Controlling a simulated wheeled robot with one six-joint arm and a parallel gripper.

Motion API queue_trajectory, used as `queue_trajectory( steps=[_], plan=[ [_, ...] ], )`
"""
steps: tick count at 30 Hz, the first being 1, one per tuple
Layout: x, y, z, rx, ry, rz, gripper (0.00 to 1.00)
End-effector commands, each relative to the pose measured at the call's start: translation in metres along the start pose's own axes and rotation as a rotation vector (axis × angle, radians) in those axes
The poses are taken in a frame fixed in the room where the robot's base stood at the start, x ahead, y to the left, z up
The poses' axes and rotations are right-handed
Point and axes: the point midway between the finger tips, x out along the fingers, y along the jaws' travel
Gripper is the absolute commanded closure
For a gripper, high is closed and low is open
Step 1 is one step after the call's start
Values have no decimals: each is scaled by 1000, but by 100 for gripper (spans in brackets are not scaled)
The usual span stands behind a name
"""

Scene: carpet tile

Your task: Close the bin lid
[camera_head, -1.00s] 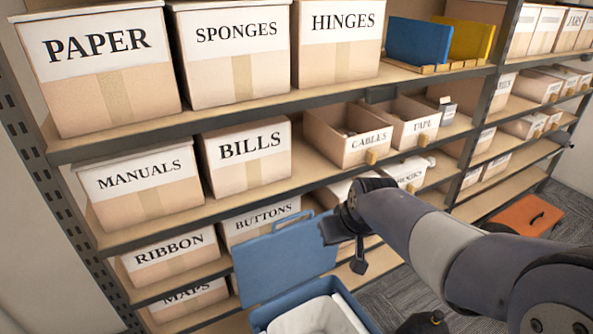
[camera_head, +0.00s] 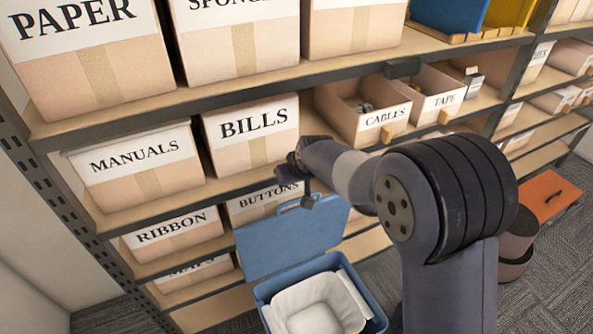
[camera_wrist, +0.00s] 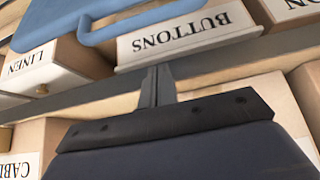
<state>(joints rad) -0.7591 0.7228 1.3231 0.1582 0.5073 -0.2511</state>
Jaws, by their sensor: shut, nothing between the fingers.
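The blue bin (camera_head: 262,293) stands on the floor before the shelf, with a white liner (camera_head: 300,300) inside. Its blue lid (camera_head: 285,250) is open, standing up behind the bin, with a loop handle along its top edge.
The shelf holds labelled boxes, among them BILLS (camera_head: 252,130), MANUALS (camera_head: 135,165), BUTTONS (camera_head: 262,205) and the open CABLES drawer (camera_head: 360,110). An orange case (camera_head: 545,197) lies on the carpet at the right. My arm crosses the picture right of the bin.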

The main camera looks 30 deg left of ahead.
Motion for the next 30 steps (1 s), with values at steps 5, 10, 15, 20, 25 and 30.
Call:
queue_trajectory(
  steps=[5, 10, 15, 20, 25, 30],
  plan=[
    [9, 0, 11, 2, -1, 0, 100],
    [3, 0, 28, 2, -1, 1, 100],
    [0, 0, 36, 1, 0, 1, 100],
    [0, 1, 38, 1, 1, 2, 100],
    [0, 0, 38, 1, 1, 1, 100],
    [1, 0, 38, 1, 3, 1, 100]
  ],
)
